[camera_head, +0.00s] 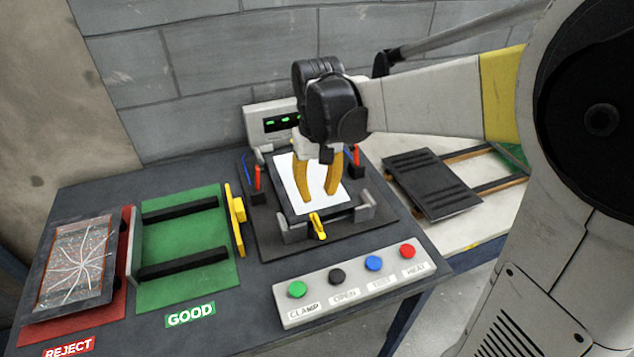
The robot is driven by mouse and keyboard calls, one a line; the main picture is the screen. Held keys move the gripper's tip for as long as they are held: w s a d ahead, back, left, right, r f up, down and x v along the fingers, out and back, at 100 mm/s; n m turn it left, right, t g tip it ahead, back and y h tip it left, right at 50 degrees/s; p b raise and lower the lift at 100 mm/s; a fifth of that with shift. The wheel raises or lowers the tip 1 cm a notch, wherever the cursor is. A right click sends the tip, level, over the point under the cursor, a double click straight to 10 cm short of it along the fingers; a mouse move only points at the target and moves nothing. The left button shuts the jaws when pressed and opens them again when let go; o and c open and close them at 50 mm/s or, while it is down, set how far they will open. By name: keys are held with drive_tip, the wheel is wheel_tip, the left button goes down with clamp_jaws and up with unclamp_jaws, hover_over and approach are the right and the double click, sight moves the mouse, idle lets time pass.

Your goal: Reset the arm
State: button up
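My gripper (322,192) has two yellow fingers pointing down, spread apart with a gap between them and nothing seen in it. It hangs in front of or over the white panel (288,175) in the black clamp fixture (272,240); I cannot tell whether the fingertips touch it. My arm reaches in from the right, with a white and yellow link crossing the upper right. The gripper hides part of the panel and fixture.
A cracked panel (75,262) lies on the red REJECT tray (117,290) at left. The green GOOD tray (180,238) is empty. A button box (352,281) stands in front. A dark panel (430,183) rests on rails at right. A display unit (272,122) stands behind the fixture.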

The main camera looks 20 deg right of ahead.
drive_tip(key=shift+r, duration=1.1)
drive_tip(key=s+r+t, duration=0.1)
drive_tip(key=s+t, duration=0.6)
drive_tip(key=s, duration=0.5)
drive_tip(key=shift+s+r, duration=0.35)
